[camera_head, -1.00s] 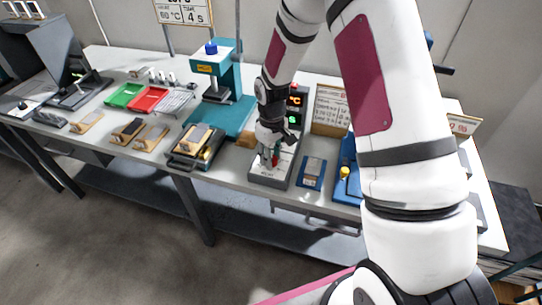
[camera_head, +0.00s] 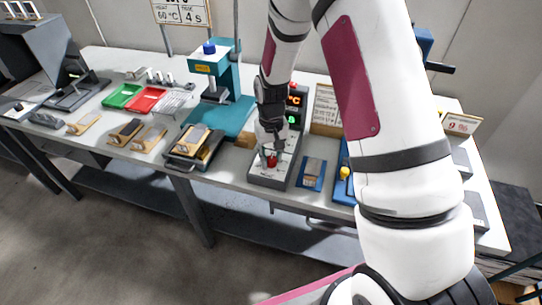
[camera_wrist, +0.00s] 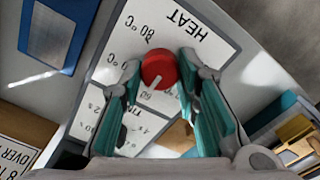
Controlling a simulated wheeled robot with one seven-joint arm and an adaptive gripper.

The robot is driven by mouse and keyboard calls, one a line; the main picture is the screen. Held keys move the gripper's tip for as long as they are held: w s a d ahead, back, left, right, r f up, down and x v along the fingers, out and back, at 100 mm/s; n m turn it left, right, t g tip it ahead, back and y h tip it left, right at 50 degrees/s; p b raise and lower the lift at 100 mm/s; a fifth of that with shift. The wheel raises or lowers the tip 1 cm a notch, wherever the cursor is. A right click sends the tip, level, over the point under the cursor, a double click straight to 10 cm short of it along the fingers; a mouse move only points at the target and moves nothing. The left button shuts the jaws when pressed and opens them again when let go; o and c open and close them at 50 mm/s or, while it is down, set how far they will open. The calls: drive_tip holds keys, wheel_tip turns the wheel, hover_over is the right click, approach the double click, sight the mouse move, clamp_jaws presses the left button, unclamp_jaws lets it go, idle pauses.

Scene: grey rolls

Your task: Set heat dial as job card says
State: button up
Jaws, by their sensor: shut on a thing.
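The red heat dial (camera_wrist: 159,67) sits on a white panel (camera_wrist: 205,30) marked HEAT, upside down in the wrist view. Its white pointer line aims down-left there, toward what looks like a 60 mark; 80 °C is printed further round. My gripper (camera_wrist: 160,62) has its teal fingers on either side of the dial, shut on it. In the head view my gripper (camera_head: 271,157) reaches down to the grey control box (camera_head: 258,181). The job card (camera_head: 183,11) at the top reads 60 °C and 4 s; its upper edge is cut off.
A teal press (camera_head: 230,75) stands left of the control box. A blue tray (camera_head: 311,174) lies just to its right, with another card (camera_head: 326,108) behind. Green (camera_head: 122,96) and red trays (camera_head: 147,100) lie further left. My arm hides part of the bench's right side.

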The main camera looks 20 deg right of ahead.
sight(271, 158)
drive_tip(key=o, duration=1.2)
drive_tip(key=shift+c, duration=0.2)
drive_tip(key=shift+r, duration=0.1)
wheel_tip(271, 158, up, 12)
drive_tip(key=s+r+t, duration=0.2)
drive_tip(key=s+r, duration=0.8)
drive_tip(key=r, duration=0.5)
drive_tip(key=s+r+t, duration=0.1)
drive_tip(key=s+r, duration=0.1)
drive_tip(key=s, duration=0.6)
drive_tip(key=s+r+t, duration=0.2)
drive_tip(key=s+r, duration=0.1)
drive_tip(key=s, duration=0.5)
drive_tip(key=shift+s+d+r+n, duration=0.15)
drive_tip(key=shift+s+r+n, duration=0.1)
drive_tip(key=shift+s+n, duration=0.05)
